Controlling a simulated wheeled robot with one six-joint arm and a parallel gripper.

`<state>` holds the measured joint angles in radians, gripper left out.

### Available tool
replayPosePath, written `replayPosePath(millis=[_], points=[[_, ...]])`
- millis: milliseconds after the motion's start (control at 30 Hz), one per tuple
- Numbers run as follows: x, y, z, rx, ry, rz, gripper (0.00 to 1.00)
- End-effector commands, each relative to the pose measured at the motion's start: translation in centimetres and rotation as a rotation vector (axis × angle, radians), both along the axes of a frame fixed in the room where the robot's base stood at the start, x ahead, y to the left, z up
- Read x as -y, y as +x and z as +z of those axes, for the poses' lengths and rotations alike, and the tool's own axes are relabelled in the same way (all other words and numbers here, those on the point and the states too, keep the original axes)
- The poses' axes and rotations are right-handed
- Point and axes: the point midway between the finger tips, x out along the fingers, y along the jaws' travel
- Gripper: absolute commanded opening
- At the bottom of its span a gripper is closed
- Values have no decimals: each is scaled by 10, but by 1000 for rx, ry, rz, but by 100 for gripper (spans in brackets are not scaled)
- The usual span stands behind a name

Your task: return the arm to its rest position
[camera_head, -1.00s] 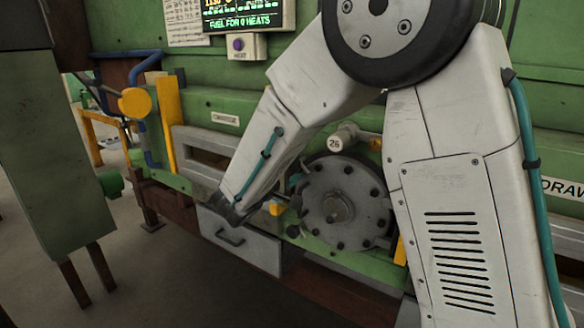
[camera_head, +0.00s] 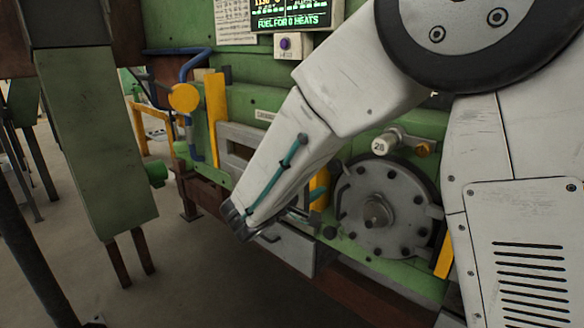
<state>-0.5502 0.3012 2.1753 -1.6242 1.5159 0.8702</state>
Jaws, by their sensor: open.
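My arm fills the right half of the head view, its pale upper link rising at the right edge to a large dark joint at the top. The pale forearm slopes down and left from that joint, in front of the green furnace front (camera_head: 255,98). It ends in a dark wrist just in front of the grey drawer (camera_head: 290,252). I cannot make out the gripper fingers; the forearm and wrist hide what lies beyond them. No held object shows.
A round grey bolted cover (camera_head: 385,215) is right of the forearm. A screen (camera_head: 288,14) and a box with a purple button (camera_head: 290,45) are above. Bare floor (camera_head: 205,285) lies below.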

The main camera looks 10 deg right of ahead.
Motion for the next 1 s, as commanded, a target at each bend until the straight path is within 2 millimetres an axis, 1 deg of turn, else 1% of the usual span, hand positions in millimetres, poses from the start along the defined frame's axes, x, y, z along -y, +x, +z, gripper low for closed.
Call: replayPosePath(millis=[67,100,167,200,267,300,333,400,467,500,600,700,800,900,1000], points=[[6,-10,-15,-100,3,-40,58],[11,-20,-26,-165,12,-73,58],[20,-38,-36,-258,45,-124,58],[29,-53,-40,-318,78,-167,58],[44,-76,-44,-402,146,-230,58],[53,-94,-45,-454,199,-272,58],[60,-107,-46,-492,244,-300,58],[72,-138,-48,-567,360,-363,58],[80,-165,-49,-621,469,-405,58],[83,-182,-49,-651,547,-428,58],[85,-222,-48,-699,752,-466,58],[82,-256,-45,-708,954,-478,58],[75,-282,-40,-684,1145,-470,58],[67,-303,-32,-623,1316,-452,58],[64,-317,-24,-540,1444,-440,58]])
